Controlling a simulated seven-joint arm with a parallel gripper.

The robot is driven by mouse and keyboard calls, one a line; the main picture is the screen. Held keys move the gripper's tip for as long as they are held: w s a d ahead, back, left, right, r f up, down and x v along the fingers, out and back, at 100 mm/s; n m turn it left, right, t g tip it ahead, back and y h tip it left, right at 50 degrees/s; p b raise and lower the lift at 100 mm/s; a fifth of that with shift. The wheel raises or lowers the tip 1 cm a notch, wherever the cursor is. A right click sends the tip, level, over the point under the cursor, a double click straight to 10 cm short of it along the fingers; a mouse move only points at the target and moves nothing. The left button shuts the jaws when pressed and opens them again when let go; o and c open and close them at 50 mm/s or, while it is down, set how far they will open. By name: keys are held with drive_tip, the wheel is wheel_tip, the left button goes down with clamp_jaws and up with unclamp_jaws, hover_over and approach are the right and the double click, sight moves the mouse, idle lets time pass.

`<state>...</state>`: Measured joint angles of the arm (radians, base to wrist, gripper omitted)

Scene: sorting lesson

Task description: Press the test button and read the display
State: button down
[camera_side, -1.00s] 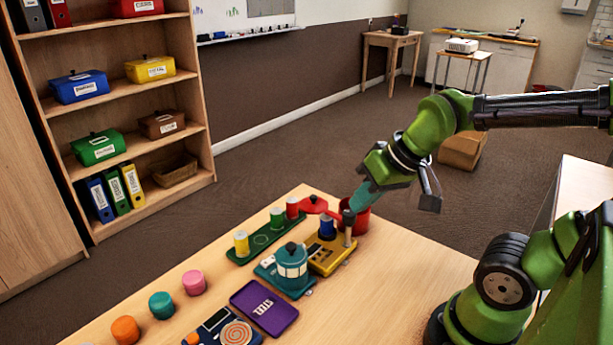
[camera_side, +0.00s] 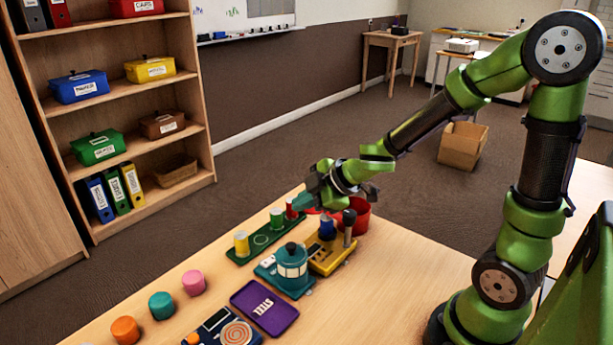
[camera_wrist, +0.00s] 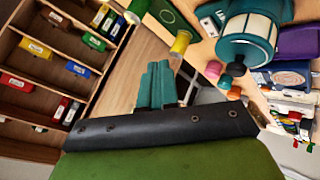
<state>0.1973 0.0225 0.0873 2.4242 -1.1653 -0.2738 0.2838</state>
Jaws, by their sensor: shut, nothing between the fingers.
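My gripper (camera_side: 302,201) has teal fingers, which are shut and empty in the wrist view (camera_wrist: 160,84). In the side view it is above the far end of the green board, overlapping the red cylinder (camera_side: 291,213); I cannot tell whether it touches. A yellow device (camera_side: 327,259) carries a blue cylinder (camera_side: 327,229) and a dark-knobbed post (camera_side: 348,222). A teal lantern-like device (camera_side: 291,265) stands in front of it, and shows in the wrist view (camera_wrist: 246,48). I cannot make out a test button or a readable display.
The green board (camera_side: 262,238) also holds green (camera_side: 277,218) and yellow (camera_side: 241,243) cylinders. A red bowl (camera_side: 360,214) is behind the yellow device. A purple tray (camera_side: 264,308), a dark blue spiral-marked device (camera_side: 226,328) and loose knobs (camera_side: 161,305) lie nearer. The table's right side is clear.

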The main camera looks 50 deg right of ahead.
drive_tip(key=shift+f, duration=0.1)
drive_tip(key=shift+f, duration=4.35)
drive_tip(key=shift+f, duration=0.1)
drive_tip(key=shift+f, duration=0.3)
drive_tip(key=shift+f, duration=0.45)
drive_tip(key=shift+r, duration=0.9)
